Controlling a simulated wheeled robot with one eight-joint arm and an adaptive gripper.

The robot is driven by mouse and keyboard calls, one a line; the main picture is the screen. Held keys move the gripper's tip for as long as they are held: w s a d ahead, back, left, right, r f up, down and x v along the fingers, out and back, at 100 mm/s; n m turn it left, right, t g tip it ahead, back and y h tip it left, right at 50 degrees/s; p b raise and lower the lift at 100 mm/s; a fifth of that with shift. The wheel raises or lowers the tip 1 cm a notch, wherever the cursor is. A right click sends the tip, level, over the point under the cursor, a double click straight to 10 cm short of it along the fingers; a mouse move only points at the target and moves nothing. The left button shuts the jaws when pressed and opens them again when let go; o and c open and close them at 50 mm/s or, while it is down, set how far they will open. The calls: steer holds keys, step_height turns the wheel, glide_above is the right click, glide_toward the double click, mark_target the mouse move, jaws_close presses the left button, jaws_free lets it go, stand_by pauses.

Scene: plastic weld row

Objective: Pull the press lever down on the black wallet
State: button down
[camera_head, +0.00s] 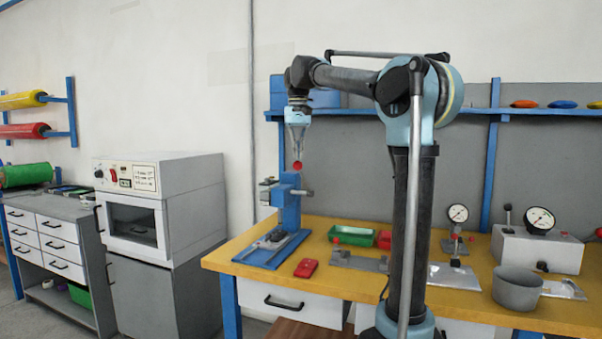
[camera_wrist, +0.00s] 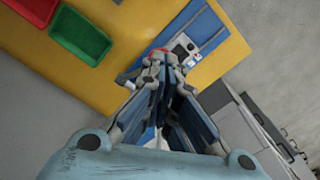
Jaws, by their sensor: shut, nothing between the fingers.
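The blue press (camera_head: 290,212) stands at the left end of the yellow workbench. The red ball knob of its lever (camera_head: 298,165) is up at the top of the press. My gripper (camera_head: 297,158) points down with its fingertips at the knob; I cannot tell whether they touch it. The fingers are shut with nothing between them. In the wrist view, a sliver of red knob (camera_wrist: 157,50) shows just past the fingertips (camera_wrist: 160,62). A dark and grey item (camera_head: 268,241) lies on the press's blue base; I cannot make it out clearly as the black wallet.
A red object (camera_head: 306,268) lies beside the press base. Green (camera_head: 352,235) and red (camera_head: 384,240) trays sit behind, and a grey pot (camera_head: 516,288) and gauges stand to the right. A grey oven-like cabinet (camera_head: 160,205) stands left of the bench.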

mark_target(296, 163)
stand_by(0.4)
steer(key=shift+s+a+f, duration=0.1)
steer(key=shift+s+f, duration=0.15)
steer(key=shift+f, duration=0.35)
steer(key=shift+s+a+f, duration=0.1)
steer(key=shift+s+f, duration=0.1)
steer(key=shift+f, duration=0.35)
steer(key=shift+s+a+f, duration=0.1)
steer(key=shift+s+f, duration=0.15)
steer(key=shift+f, duration=0.35)
steer(key=shift+s+f, duration=0.1)
steer(key=shift+f, duration=0.05)
steer(key=f, duration=0.1)
steer(key=s+f, duration=0.1)
steer(key=f, duration=0.1)
steer(key=shift+s+a, duration=0.25)
steer(key=shift+s, duration=0.15)
